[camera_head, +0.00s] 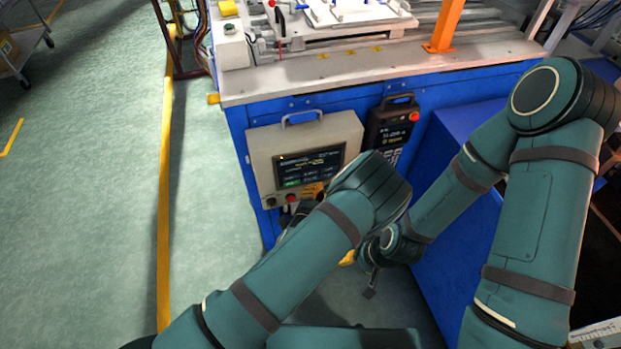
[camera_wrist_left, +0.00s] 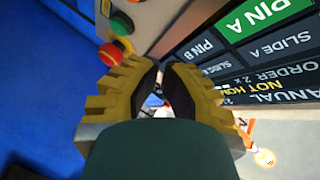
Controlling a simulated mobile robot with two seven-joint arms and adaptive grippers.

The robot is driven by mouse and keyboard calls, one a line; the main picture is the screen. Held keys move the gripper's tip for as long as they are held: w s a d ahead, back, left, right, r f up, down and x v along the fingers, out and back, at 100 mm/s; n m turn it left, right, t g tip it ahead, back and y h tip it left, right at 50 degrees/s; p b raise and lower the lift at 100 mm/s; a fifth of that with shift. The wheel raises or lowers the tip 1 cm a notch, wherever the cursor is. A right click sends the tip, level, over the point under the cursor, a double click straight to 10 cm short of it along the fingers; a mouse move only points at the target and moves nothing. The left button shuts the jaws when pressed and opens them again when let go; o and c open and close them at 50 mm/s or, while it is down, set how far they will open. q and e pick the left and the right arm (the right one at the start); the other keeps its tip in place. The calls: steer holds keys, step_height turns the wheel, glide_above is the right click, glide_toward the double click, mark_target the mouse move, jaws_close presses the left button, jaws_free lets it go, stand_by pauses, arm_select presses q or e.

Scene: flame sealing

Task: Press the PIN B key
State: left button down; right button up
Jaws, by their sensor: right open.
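The control box (camera_head: 262,150) hangs on the blue front of the bench, with a dark touch screen (camera_head: 308,168). My left gripper (camera_head: 313,190) is in front of the screen's lower edge, partly hidden by my arm. In the left wrist view its yellow fingers (camera_wrist_left: 162,75) are close together with nothing seen held; contact with PIN B cannot be told. My right gripper (camera_head: 362,280) is open, low beside the bench.
A red button (camera_wrist_left: 108,52) and a green button (camera_wrist_left: 122,22) sit beside the screen, near my left fingers.

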arm_select(q)
steer(key=s, duration=0.2)
steer(key=s+d, duration=0.1)
steer(key=s, duration=0.1)
steer(key=shift+s+d, duration=0.2)
stand_by(0.7)
steer(key=s+a+f+n+g+y, duration=0.4)
steer(key=s+a+f+n+g, duration=0.25)
steer(key=a+n, duration=0.35)
steer(key=s+a+r+n+g+h, duration=0.1)
steer(key=s+r+n+g+h, duration=0.2)
steer(key=s+r+n+g, duration=0.3)
steer(key=s+n, duration=0.1)
steer(key=s, duration=0.2)
steer(key=shift+a, duration=0.4)
